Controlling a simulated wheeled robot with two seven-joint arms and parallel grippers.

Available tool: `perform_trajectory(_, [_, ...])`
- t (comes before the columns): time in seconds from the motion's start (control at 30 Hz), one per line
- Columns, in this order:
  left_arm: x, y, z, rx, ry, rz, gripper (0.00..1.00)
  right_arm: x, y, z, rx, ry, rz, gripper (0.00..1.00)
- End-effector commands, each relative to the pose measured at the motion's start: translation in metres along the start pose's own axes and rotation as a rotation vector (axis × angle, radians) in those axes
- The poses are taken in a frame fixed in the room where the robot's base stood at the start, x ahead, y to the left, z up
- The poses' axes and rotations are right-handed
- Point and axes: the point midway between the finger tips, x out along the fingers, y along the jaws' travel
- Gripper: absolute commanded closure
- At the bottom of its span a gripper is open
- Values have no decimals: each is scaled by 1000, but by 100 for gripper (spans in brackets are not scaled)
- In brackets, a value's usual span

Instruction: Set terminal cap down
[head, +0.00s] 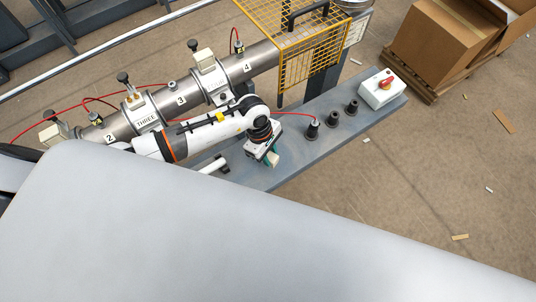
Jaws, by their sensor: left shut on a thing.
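My left gripper (271,159) reaches in from the left over the grey bench (290,165), with its fingers pointing down close to the bench top. It is shut on a small cream piece, the terminal cap (274,156), which is partly hidden by the fingers. I cannot tell whether the cap touches the bench. The heater band marked THREE (146,121) has bare brass terminals (132,98) on top. Similar cream caps sit on the neighbouring bands, one near label 4 (205,59) and one at the far left (50,133). My right gripper is not in view.
Several dark posts stand on the bench; the nearest post (313,130) has a red wire. A white box with a red knob (382,90) is at the bench's right end. A yellow mesh guard (305,45) stands behind. Cardboard boxes (440,45) are on a pallet.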

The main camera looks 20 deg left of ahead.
Motion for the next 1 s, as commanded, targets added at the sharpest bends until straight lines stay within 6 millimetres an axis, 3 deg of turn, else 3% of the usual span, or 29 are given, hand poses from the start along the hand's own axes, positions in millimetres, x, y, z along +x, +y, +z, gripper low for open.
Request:
perform_trajectory(0.23, [34,1,8,-3,2,3,95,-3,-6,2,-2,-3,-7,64])
perform_trajectory(0.67, [42,0,11,1,0,0,95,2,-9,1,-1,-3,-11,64])
perform_trajectory(0.7, [42,0,11,0,0,0,70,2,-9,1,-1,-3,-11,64])
perform_trajectory(0.8, [41,0,10,0,0,1,53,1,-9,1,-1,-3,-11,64])
perform_trajectory(0.83, [41,0,10,0,0,1,50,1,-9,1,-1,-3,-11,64])
perform_trajectory(1.0, [41,0,10,0,0,1,50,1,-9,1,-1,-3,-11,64])
